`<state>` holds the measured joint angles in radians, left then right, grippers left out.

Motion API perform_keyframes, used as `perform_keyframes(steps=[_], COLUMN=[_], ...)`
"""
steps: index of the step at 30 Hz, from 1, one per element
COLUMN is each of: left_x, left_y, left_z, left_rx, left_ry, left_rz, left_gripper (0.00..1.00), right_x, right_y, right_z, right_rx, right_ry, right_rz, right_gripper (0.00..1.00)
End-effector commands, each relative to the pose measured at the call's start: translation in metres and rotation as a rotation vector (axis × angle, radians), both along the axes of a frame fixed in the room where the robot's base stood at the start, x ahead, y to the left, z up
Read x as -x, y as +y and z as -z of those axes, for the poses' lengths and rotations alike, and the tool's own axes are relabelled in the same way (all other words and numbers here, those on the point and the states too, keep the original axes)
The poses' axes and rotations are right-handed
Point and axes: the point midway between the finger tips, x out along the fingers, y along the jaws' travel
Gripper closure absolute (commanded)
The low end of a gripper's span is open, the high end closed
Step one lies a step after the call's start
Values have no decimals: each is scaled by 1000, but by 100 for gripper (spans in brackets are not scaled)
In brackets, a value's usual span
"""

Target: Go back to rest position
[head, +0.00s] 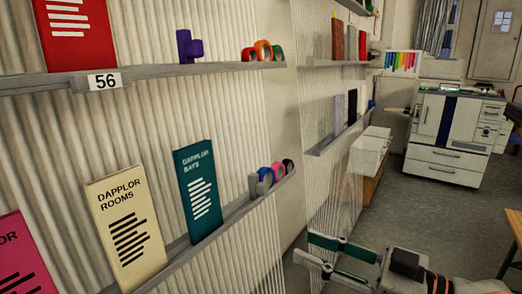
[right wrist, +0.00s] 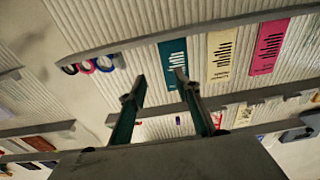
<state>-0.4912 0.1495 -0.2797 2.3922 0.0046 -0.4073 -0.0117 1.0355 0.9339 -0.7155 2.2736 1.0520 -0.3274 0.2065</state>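My right gripper (head: 308,249) reaches in from the lower right in the head view, in front of the ribbed wall and over the floor. Its two green fingers are apart with nothing between them. In the right wrist view the gripper (right wrist: 160,80) also shows open and empty, with the teal booklet (right wrist: 174,62) behind its fingertips. My left gripper is not in view.
A shelf (head: 232,218) on the ribbed wall holds a teal booklet (head: 198,190), a cream booklet (head: 125,225) and tape rolls (head: 277,172). A higher shelf (head: 190,70) holds a red booklet (head: 75,32). A printer (head: 455,135) stands at the back right. Grey floor (head: 400,205) is clear before it.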

Motion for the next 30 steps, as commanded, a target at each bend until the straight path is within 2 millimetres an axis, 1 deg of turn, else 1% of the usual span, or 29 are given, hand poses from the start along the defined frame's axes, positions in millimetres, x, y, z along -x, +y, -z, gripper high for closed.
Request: perform_keyframes(steps=[1,3,4,8,12,16,17,18,19,23,26,29,30], left_x=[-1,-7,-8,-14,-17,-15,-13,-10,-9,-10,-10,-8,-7], left_y=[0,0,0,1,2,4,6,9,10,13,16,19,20], left_z=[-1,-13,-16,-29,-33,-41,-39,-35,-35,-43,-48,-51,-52], left_rx=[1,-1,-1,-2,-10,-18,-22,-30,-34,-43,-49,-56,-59], left_ry=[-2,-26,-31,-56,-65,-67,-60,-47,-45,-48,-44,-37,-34], left_rz=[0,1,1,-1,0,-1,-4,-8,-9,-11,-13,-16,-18], left_gripper=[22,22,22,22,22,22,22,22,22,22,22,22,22], right_x=[0,1,2,3,5,9,10,12,14,23,34,50,58], right_y=[0,2,2,3,3,0,0,-2,-4,-12,-20,-30,-35], right_z=[0,-5,-6,-6,-3,4,7,11,15,38,61,88,100], right_rx=[0,-5,-6,-11,-13,-13,-13,-10,-6,13,39,74,92], right_ry=[0,-11,-14,-27,-38,-40,-39,-38,-36,-13,15,55,73], right_rz=[0,10,16,42,80,134,148,170,188,267,330,393,419], right_gripper=[68,68,68,68,68,68,68,68,68,68,68,68,68])
